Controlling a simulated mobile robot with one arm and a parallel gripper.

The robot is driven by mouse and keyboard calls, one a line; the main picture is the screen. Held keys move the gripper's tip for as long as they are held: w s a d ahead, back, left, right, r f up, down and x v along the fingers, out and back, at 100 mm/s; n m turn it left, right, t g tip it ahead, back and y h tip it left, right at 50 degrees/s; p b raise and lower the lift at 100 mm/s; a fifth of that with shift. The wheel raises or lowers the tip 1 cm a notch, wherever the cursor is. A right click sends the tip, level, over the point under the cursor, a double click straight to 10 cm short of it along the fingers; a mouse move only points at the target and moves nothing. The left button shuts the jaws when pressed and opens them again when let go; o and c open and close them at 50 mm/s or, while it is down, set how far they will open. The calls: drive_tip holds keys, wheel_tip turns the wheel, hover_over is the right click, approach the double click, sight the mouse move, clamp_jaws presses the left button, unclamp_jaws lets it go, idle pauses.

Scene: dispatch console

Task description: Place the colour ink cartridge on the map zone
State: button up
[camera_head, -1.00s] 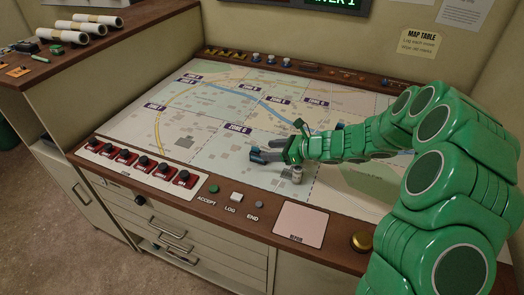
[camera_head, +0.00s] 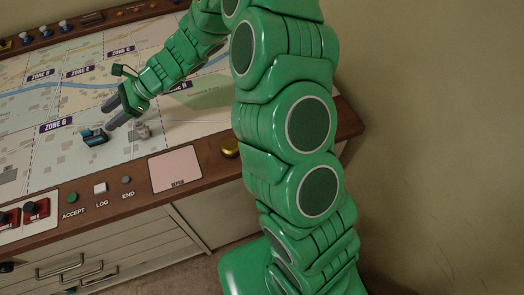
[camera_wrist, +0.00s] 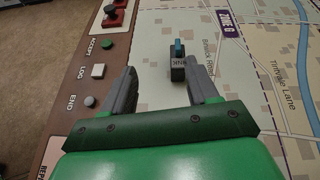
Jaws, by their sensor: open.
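The ink cartridge (camera_head: 94,137) rests on the map table's printed map, to the right of the ZONE G label (camera_head: 57,126). It is a small dark block with a blue part, and the wrist view shows the same cartridge (camera_wrist: 178,66) with an INK label facing me. My gripper (camera_head: 108,112) is open just behind and to the right of the cartridge in the head view.
Along the front edge are the ACCEPT (camera_head: 72,198), LOG (camera_head: 100,188) and END (camera_head: 126,180) buttons, a pink pad (camera_head: 174,168) and a brass knob (camera_head: 229,147).

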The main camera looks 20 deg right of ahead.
drive_tip(key=s+d+r+n+g+h, duration=0.2)
drive_tip(key=s+d+r+n, duration=0.2)
drive_tip(key=s+r+n, duration=0.4)
drive_tip(key=s+d+r+n+h, duration=0.1)
drive_tip(key=s+d+n+h, duration=0.1)
drive_tip(key=s+d, duration=0.7)
drive_tip(key=s+d+r+n+h, duration=0.1)
drive_tip(key=s+d+n+h, duration=0.2)
drive_tip(key=s+d, duration=0.7)
drive_tip(key=s+d+r+n+t+h, duration=0.1)
drive_tip(key=s+d+r+n+h, duration=0.1)
drive_tip(key=s+d+h, duration=0.4)
drive_tip(key=s+d+n, duration=0.1)
drive_tip(key=s+d, duration=0.3)
drive_tip(key=d, duration=0.1)
